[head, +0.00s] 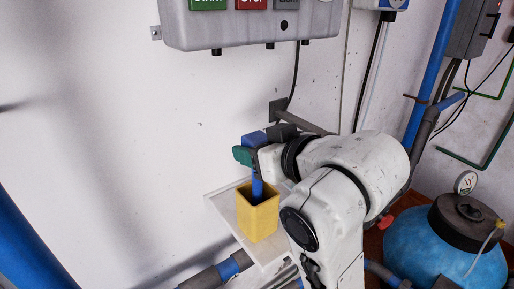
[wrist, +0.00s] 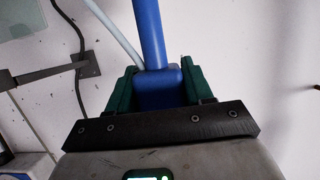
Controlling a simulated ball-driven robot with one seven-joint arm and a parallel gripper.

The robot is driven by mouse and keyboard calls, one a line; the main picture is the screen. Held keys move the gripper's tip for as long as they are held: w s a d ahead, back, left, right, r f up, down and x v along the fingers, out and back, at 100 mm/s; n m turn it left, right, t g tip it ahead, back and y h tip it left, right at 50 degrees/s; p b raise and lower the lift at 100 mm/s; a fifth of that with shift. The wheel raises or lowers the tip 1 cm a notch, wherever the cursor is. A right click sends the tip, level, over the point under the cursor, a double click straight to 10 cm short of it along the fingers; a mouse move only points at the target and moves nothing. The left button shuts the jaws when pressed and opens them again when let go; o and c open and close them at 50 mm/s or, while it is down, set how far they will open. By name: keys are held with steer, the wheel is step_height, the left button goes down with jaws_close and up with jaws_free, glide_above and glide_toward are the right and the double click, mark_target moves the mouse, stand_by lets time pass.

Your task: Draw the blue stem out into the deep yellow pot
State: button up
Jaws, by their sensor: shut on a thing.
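My gripper (head: 254,157) has green fingers and is shut on the blue stem (head: 257,186) by its thicker block end. In the wrist view the block (wrist: 158,88) sits between the two green fingers (wrist: 160,90), and the narrower shaft runs away from it. In the head view the shaft points down from my gripper to the mouth of the deep yellow pot (head: 259,221). Its lower end seems to be inside the mouth, hidden by the pot's near wall. The pot stands upright on a pale shelf (head: 222,204).
A dark wall bracket with a grey rod (head: 305,125) juts out just behind my gripper. A grey control box (head: 250,28) hangs above. Blue-collared pipes (head: 229,268) run below the shelf. A blue tank (head: 430,255) stands at the right. The wall at left is clear.

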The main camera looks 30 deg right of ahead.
steer(key=shift+f+b, duration=0.4)
steer(key=shift+f, duration=0.3)
steer(key=o, duration=1.3)
steer(key=shift+c, duration=0.2)
steer(key=shift+r, duration=0.1)
